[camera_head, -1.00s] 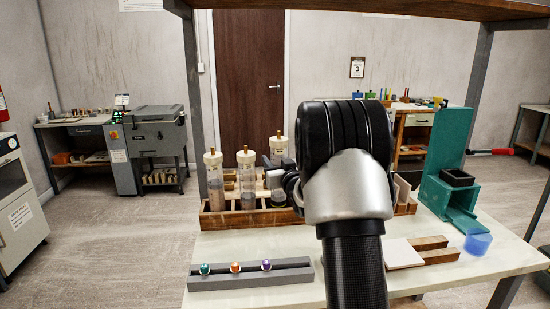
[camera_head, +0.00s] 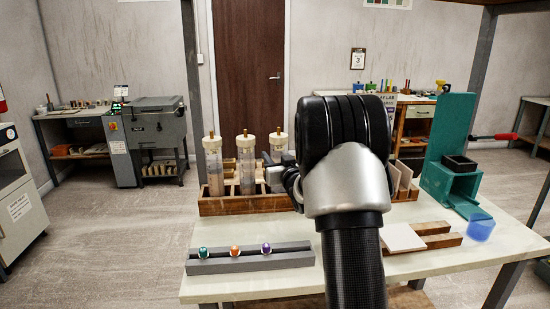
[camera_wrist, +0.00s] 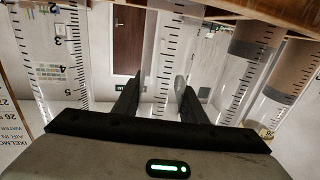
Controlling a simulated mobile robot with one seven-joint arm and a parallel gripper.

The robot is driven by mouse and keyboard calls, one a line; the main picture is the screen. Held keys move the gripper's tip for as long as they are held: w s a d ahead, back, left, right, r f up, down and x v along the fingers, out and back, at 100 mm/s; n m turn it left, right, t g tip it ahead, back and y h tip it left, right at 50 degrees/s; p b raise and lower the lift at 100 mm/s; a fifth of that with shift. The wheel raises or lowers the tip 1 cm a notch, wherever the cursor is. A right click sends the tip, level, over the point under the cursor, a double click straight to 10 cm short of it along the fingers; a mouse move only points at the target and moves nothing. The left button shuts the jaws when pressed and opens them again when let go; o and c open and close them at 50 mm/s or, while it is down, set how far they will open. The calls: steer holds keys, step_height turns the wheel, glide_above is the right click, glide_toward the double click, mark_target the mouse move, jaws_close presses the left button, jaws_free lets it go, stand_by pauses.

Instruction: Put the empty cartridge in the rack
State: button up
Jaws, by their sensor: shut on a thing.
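My gripper (camera_wrist: 157,98) is shut on a clear cartridge (camera_wrist: 163,62) with black scale marks; no fill shows in its visible part. In the head view the held cartridge's pale cap (camera_head: 278,140) shows left of my wrist, over the right part of the wooden rack (camera_head: 240,208). My arm and gripper hide most of its body, so I cannot tell whether its lower end touches the rack. The held cartridge looks upright.
A grey holder (camera_head: 250,260) with green, orange and purple balls lies in front of the rack. Clear table lies between the rack and the holder.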

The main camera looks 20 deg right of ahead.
steer(key=shift+f, duration=0.1)
stand_by(0.3)
steer(key=o, duration=1.2)
steer(key=s+a, duration=0.1)
steer(key=s, duration=1.6)
steer(key=shift+s+a, duration=0.2)
steer(key=shift+a, duration=0.05)
